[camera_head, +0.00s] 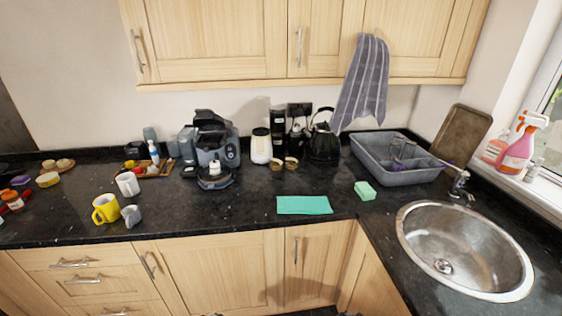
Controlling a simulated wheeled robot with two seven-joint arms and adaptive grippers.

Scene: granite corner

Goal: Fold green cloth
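The green cloth (304,205) lies flat on the black granite counter, near its front edge and left of the sink. It looks like a neat, wide rectangle; I cannot tell whether it has more than one layer. Neither of my grippers shows in the head view.
A small green block (365,190) lies right of the cloth. The sink (465,250) and grey dish rack (398,178) are further right. Counter around the cloth is clear.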

